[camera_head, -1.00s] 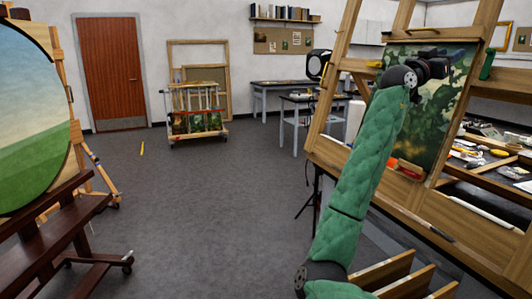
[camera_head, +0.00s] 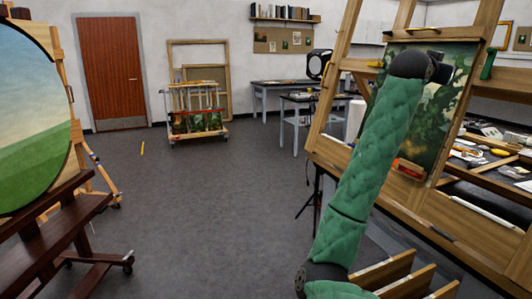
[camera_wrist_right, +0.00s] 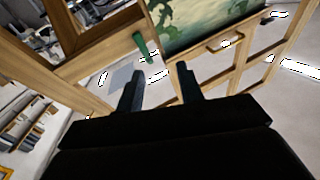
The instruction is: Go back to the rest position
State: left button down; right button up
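My right arm (camera_head: 372,155), in a green quilted sleeve, reaches up in front of the painting (camera_head: 440,110) on the wooden easel at the right. Its dark wrist (camera_head: 412,66) covers the upper left part of the painting, and the fingers are hidden in the head view. In the right wrist view my right gripper (camera_wrist_right: 160,72) has its two fingers apart, with nothing between them. The painting (camera_wrist_right: 200,18) shows beyond the fingers, apart from them. My left arm and gripper are not in view.
The wooden easel (camera_head: 338,82) stands close around my right arm. A table with several tools (camera_head: 490,150) is behind it at the right. A dark easel (camera_head: 60,235) with a round landscape (camera_head: 30,125) stands at the left. The grey floor (camera_head: 220,220) between is clear.

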jog(key=s+a+f+n+t+y, duration=0.35)
jog(key=a+f+n+y, duration=0.45)
jog(key=a+f, duration=0.4)
jog(key=s+a+f+n+g+y, duration=0.1)
jog(key=s+a+f+n+y, duration=0.15)
jog(key=a+f, duration=0.45)
jog(key=s+a+f+n+g+y, duration=0.1)
jog(key=s+a+f+y, duration=0.15)
jog(key=f, duration=0.85)
jog(key=s+a+f+n+y, duration=0.1)
jog(key=s+a+f+y, duration=0.15)
jog(key=a+f, duration=0.4)
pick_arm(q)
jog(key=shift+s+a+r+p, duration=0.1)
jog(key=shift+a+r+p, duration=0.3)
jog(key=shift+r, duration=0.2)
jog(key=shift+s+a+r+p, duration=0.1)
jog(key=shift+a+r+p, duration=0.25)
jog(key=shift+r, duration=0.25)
pick_arm(e)
jog(key=s+a+f+n+g, duration=0.1)
jog(key=s+f+g, duration=0.4)
jog(key=s+f, duration=1.5)
jog(key=s+a+f+n+g, duration=0.1)
jog(key=s+a+f+g, duration=0.2)
jog(key=s+f, duration=1.7)
jog(key=shift+s+f+g, duration=0.15)
jog(key=shift+f+g, duration=0.1)
jog(key=shift+g, duration=0.9)
jog(key=shift+n+y, duration=0.25)
